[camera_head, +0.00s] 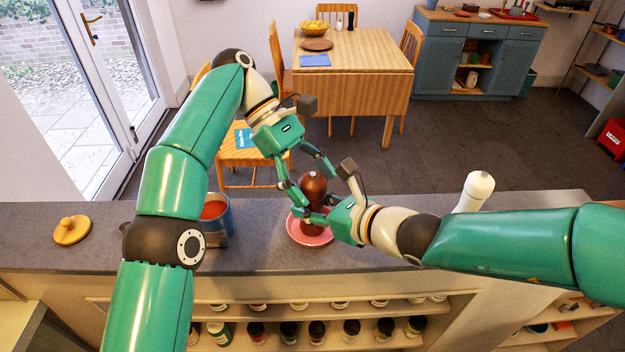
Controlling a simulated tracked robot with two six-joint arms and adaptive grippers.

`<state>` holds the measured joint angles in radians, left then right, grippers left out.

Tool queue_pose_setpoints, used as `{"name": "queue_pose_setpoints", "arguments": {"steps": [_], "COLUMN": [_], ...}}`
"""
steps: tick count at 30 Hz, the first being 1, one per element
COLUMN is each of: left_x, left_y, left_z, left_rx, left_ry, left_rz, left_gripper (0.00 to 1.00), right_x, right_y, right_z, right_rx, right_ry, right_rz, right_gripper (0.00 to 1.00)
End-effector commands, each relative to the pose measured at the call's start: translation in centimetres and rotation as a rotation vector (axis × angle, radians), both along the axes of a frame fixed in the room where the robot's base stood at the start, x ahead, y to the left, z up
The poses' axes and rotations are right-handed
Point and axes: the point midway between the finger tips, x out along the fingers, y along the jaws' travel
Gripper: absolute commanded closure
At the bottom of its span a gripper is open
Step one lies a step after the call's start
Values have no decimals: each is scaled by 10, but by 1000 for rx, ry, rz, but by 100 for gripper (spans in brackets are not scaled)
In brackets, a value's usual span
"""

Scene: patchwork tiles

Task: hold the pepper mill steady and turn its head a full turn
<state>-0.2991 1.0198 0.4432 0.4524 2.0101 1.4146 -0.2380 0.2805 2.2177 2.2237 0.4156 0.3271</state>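The dark brown pepper mill (314,187) stands upright in a pink dish (295,233) on the grey counter. My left gripper (308,181) reaches down from the upper left. Its fingers are spread to either side of the mill's head, with a gap visible at the left. My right gripper (318,215) comes in from the right, low at the mill's body. Its fingers overlap the mill and the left gripper's fingers, so I cannot tell whether it grips. Part of the mill's body is hidden behind the fingers.
A blue pot (222,222) with red contents stands left of the dish, partly behind my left arm. A yellow-orange lid (72,230) lies farther left. A white mill (477,188) stands behind my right arm. Jars line the shelf below the counter (270,258). A dining table (355,70) is beyond.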

Motion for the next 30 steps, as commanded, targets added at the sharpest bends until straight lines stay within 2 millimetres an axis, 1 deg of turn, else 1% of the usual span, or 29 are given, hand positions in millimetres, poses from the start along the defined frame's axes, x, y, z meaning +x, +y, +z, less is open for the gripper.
{"name": "queue_pose_setpoints", "arguments": {"steps": [8, 14, 23, 30], "left_x": [0, 0, 0, 0], "left_y": [0, 0, 0, 0], "left_z": [1, 3, 3, 3], "left_rx": [-1, -2, -1, 1], "left_ry": [0, 2, 2, 2], "left_rz": [4, 40, 175, 344], "left_gripper": [26, 26, 26, 26], "right_x": [0, 1, 1, 1], "right_y": [0, 0, 0, 0], "right_z": [0, 0, 0, 0], "right_rx": [0, 0, 0, 0], "right_ry": [0, 0, 0, 0], "right_rz": [-1, -1, -1, -1], "right_gripper": [100, 100, 100, 100]}}
